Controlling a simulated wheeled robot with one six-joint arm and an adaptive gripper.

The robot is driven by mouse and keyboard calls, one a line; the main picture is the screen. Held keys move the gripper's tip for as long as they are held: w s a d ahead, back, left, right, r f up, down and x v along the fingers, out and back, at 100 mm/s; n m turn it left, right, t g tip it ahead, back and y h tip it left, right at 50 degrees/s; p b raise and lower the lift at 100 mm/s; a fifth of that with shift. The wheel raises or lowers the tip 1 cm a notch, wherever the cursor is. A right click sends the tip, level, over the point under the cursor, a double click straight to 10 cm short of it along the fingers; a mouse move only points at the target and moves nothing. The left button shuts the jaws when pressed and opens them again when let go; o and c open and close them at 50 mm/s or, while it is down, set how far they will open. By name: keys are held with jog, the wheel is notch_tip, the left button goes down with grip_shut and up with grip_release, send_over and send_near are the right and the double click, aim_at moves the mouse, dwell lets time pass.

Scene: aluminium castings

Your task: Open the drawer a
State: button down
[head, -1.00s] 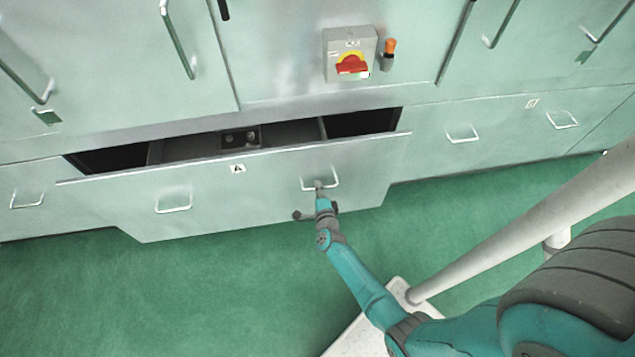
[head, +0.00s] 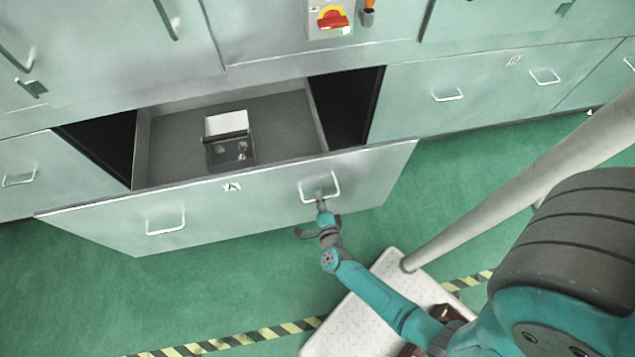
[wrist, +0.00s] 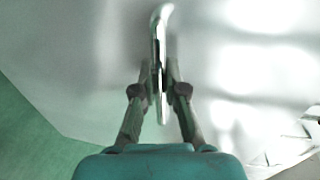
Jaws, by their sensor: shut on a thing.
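Drawer a (head: 265,200) is a wide pale-green metal drawer with a label marked A (head: 232,187) on its front. It stands well out from the cabinet, and its grey inside shows in the head view. Its front has two bar handles, a left handle (head: 165,224) and a right handle (head: 333,178). My gripper (head: 320,196) is at the right handle. In the wrist view my gripper (wrist: 164,78) has its two fingers shut on either side of the handle bar (wrist: 159,40), against the drawer's pale front.
A dark tray (head: 230,150) with a white panel and small metal parts lies inside the drawer. A box with a red and yellow switch (head: 332,18) is on the cabinet above. Green floor (head: 60,290) with a yellow-black stripe (head: 235,340) is clear in front.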

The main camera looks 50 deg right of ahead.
jog(key=shift+s+a, duration=0.15)
jog(key=c, duration=1.2)
grip_release()
jog(key=v, duration=1.1)
jog(key=shift+s+a, duration=0.25)
jog(key=shift+s, duration=0.1)
jog(key=shift+r, duration=0.1)
